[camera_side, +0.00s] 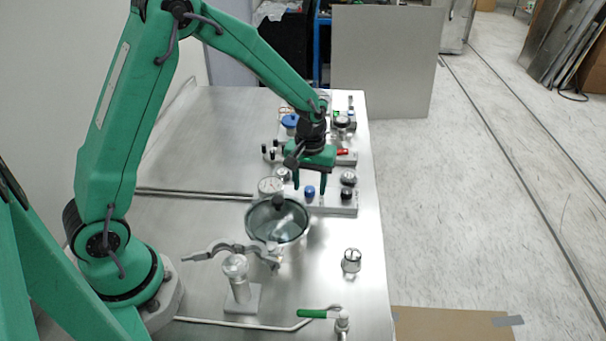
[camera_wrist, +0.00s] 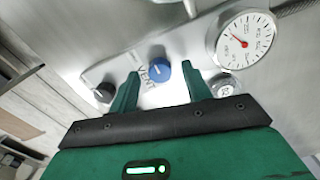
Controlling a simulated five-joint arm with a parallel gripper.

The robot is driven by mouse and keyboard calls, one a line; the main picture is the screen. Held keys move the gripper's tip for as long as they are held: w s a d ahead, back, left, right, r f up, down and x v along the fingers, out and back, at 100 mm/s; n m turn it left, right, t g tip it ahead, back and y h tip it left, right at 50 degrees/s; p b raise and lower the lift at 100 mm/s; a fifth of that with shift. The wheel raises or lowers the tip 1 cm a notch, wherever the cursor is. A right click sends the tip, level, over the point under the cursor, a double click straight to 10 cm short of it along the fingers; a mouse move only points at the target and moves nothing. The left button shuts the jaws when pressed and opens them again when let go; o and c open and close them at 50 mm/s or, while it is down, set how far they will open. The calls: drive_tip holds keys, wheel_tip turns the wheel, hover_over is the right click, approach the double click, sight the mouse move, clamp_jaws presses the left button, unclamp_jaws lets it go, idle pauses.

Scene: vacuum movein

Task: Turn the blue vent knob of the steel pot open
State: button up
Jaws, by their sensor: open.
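The blue vent knob (camera_side: 309,191) is on a light panel behind the steel pot (camera_side: 263,229). In the wrist view the knob (camera_wrist: 160,70) has the label VENT beside it. My gripper (camera_side: 309,194) is open and points down over the panel. In the wrist view its two fingers (camera_wrist: 162,80) stand to the left and right of the knob, with a visible gap on each side. I cannot tell the exact height of the fingertips relative to the knob. Nothing is held. The knob's turned position is not clear.
A dial gauge (camera_wrist: 243,40) is close to the right finger, and a black knob (camera_wrist: 103,92) lies left of the fingers. More panels with knobs, one with a blue top (camera_side: 290,120), stand behind. A clamp (camera_side: 235,247) and a green-handled valve (camera_side: 318,313) are in front.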

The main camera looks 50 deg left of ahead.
drive_tip(key=shift+f, duration=0.45)
drive_tip(key=c, duration=1)
